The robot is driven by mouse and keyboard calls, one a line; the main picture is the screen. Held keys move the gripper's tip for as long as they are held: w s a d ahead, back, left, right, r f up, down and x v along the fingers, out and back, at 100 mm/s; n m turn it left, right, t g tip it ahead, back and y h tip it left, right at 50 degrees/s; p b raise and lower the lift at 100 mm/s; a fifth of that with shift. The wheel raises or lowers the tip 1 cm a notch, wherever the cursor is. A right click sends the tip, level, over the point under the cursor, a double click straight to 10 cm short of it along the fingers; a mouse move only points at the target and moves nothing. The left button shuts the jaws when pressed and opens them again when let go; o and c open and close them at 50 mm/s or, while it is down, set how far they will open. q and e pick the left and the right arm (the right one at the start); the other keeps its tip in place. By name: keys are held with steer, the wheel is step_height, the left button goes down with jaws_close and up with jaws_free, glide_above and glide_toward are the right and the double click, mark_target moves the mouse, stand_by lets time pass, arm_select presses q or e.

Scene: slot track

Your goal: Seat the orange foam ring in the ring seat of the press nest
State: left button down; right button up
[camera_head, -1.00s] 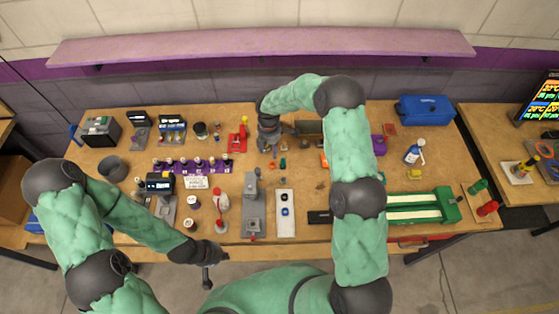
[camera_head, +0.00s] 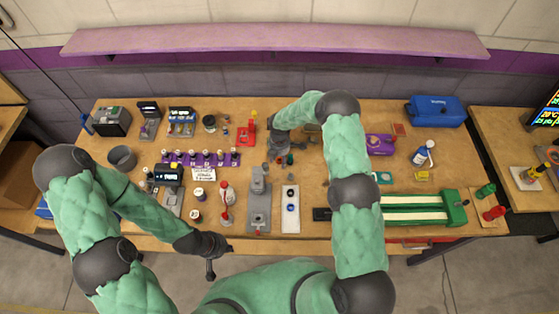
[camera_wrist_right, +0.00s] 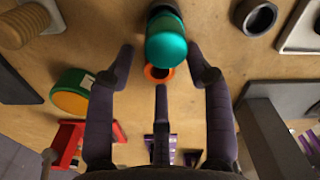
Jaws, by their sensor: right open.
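The orange foam ring (camera_wrist_right: 157,73) lies on the table in the right wrist view, partly hidden by a teal-topped cylinder (camera_wrist_right: 167,48). I cannot pick out the ring in the head view. My right gripper (camera_wrist_right: 162,62) is open and empty, with its fingers spread around the ring and the teal piece; it also shows in the head view (camera_head: 278,152). A grey press-like fixture (camera_head: 258,200) stands front centre, beside a pale plate with dark round parts (camera_head: 290,222). I cannot tell which holds the ring seat. My left gripper (camera_head: 211,266) hangs near the front edge; its fingers are unclear.
A red stand (camera_head: 246,135) is behind and left of my right gripper. A purple rack (camera_head: 229,159) is to its left. A dark ring-shaped part (camera_wrist_right: 255,17) lies close by. A green slotted track (camera_head: 453,205) is at right. Some bare table lies between these.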

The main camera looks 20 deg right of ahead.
steer(key=c, duration=0.8)
steer(key=shift+c, duration=0.3)
steer(key=shift+r, duration=0.15)
step_height(320, 180, up, 10)
steer(key=s+f+m+b, duration=0.1)
steer(key=s+m+b, duration=0.3)
steer(key=m, duration=0.2)
steer(key=s+f+m+b, duration=0.2)
steer(key=s+m+b, duration=0.2)
steer(key=m+b, duration=0.1)
steer(key=s+d+f+m+b, duration=0.1)
steer(key=s+f+m+b, duration=0.1)
steer(key=s+m+b, duration=0.2)
steer(key=shift+s+m+b, duration=0.2)
steer(key=shift+m+b, duration=0.35)
steer(key=shift+m, duration=1.15)
steer(key=shift+s+f+m+b, duration=0.2)
steer(key=shift+s+m+b, duration=0.4)
steer(key=shift+s+m, duration=0.5)
